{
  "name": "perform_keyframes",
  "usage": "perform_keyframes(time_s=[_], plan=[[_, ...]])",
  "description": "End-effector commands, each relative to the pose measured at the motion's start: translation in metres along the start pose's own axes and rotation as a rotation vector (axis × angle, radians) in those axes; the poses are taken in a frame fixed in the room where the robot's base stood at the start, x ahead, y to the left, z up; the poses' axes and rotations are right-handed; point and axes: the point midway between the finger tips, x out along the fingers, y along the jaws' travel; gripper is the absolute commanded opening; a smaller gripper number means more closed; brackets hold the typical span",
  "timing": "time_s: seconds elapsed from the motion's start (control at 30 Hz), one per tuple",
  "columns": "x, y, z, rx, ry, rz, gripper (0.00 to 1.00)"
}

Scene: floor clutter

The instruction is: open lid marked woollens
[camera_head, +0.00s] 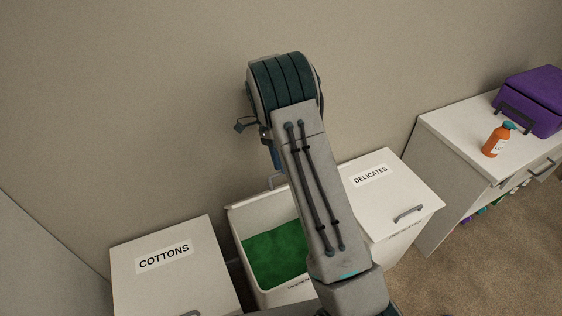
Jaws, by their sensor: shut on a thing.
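The middle white bin (233,222) stands open, with green cloth inside. Its front label is cut by my arm and cannot be read in full. No lid lies over its opening; the raised lid is hard to make out behind my arm. A small grey handle-like piece (277,181) shows just above the bin's back rim. My gripper (266,138) is mostly hidden behind my wrist, above the back of this bin near the wall. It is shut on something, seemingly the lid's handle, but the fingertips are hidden.
A closed bin marked COTTONS (165,283) stands at left, and a closed one marked DELICATES (405,195) at right. A white cabinet (450,140) farther right bears an orange bottle (496,141) and a purple case (535,98). The wall is close behind.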

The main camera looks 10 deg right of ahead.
Motion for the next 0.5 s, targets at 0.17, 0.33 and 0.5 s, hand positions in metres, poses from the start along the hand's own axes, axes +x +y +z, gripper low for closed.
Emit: perform_keyframes(time_s=[0.17, 0.33, 0.5], plan=[[0.0011, 0.0009, -0.0007, 0.002, 0.0, -0.007, 0.32], [0.0007, 0.0014, -0.002, 0.004, 0.001, -0.008, 0.32], [0.0003, 0.0016, -0.0028, 0.005, 0.002, -0.008, 0.32]])
